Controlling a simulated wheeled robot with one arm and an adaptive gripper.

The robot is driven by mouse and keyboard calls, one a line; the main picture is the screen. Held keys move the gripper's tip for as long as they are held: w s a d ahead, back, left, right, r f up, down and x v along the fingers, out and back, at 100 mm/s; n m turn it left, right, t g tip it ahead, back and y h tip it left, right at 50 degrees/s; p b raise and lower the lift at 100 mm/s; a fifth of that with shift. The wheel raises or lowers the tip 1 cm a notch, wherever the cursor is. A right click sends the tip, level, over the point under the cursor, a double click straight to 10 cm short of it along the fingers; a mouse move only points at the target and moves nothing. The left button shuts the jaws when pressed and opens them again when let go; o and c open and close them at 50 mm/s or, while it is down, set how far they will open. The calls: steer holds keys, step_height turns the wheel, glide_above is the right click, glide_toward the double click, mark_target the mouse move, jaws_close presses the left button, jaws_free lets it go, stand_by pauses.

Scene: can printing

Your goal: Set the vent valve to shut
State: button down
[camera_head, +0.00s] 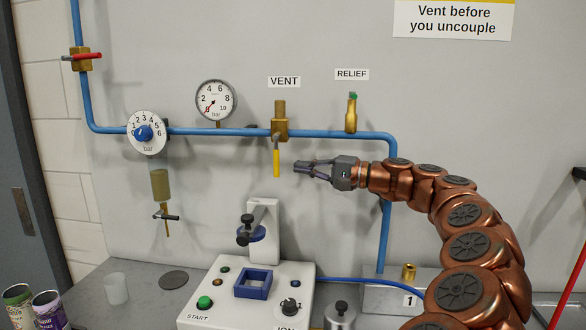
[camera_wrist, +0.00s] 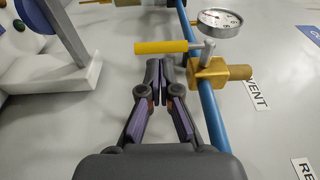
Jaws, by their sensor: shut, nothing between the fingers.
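The vent valve (camera_head: 280,128) is a brass body on the blue pipe under the VENT label (camera_head: 284,82). Its yellow lever (camera_head: 276,162) hangs straight down, across the horizontal pipe. My gripper (camera_head: 300,166) is shut and empty, just to the right of the lever, with a small gap. In the wrist view the brass valve (camera_wrist: 212,80) and the yellow lever (camera_wrist: 162,47) lie just beyond my fingertips (camera_wrist: 160,65). I cannot tell the exact depth between fingertips and lever.
A pressure gauge (camera_head: 216,100) reads near zero, left of the valve. A regulator dial (camera_head: 146,133) and red-handled valve (camera_head: 83,57) are further left. The relief valve (camera_head: 351,113) is to the right. A printing machine (camera_head: 248,290) stands below on the bench. Wall space around the lever is clear.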

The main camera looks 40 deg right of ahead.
steer(key=b+v, duration=0.2)
steer(key=v, duration=0.8)
steer(key=shift+r, duration=0.15)
steer(key=shift+a, duration=0.1)
steer(key=w+a+f+n+g+y, duration=0.1)
steer(key=a+n+g, duration=0.15)
steer(key=a, duration=0.65)
steer(key=w+a+f+n+g, duration=0.1)
steer(key=a+f+n+g, duration=0.15)
steer(key=a, duration=0.75)
steer(key=a+n+g+y, duration=0.1)
steer(key=a+g, duration=0.3)
steer(key=a, duration=0.5)
steer(key=s+a+f+n+g+h, duration=0.35)
steer(key=s+a+f, duration=0.35)
steer(key=a+f, duration=0.4)
steer(key=s+a+f+g+h, duration=0.3)
steer(key=s+f, duration=0.5)
steer(key=s+d+f+n+g+h, duration=0.1)
steer(key=s+d+f+h, duration=0.4)
steer(key=s+f, duration=0.5)
steer(key=s+d+n, duration=0.1)
steer(key=s, duration=0.2)
steer(key=shift+d+f+g, duration=0.35)
steer(key=shift+d, duration=0.05)
